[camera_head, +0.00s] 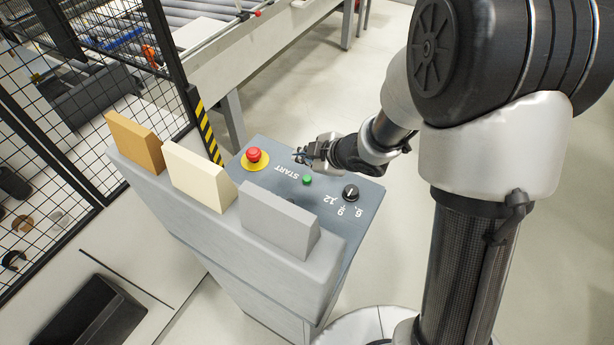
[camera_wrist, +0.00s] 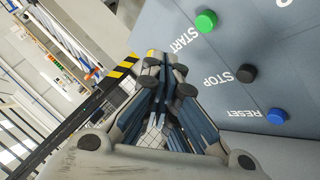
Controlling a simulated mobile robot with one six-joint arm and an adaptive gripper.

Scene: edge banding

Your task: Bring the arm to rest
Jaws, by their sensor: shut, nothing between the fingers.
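My gripper (camera_head: 304,155) hangs over the far edge of the control panel (camera_head: 262,180), to the right of the red emergency button. Its fingers are shut with nothing between them. In the wrist view my gripper (camera_wrist: 165,72) fills the lower middle, beside the panel face. There the panel carries a green START button (camera_wrist: 206,21), a black STOP button (camera_wrist: 246,73) and a blue RESET button (camera_wrist: 277,116), all apart from the fingertips. My arm reaches in from the right in the head view.
A red emergency button (camera_head: 254,155) and a black selector knob (camera_head: 350,193) stand up from the panel. Tan (camera_head: 135,143), cream (camera_head: 198,175) and grey (camera_head: 279,222) blocks stand along its near ledge. A mesh fence (camera_head: 130,60) and a roller conveyor (camera_head: 220,40) lie behind. The floor behind the panel is clear.

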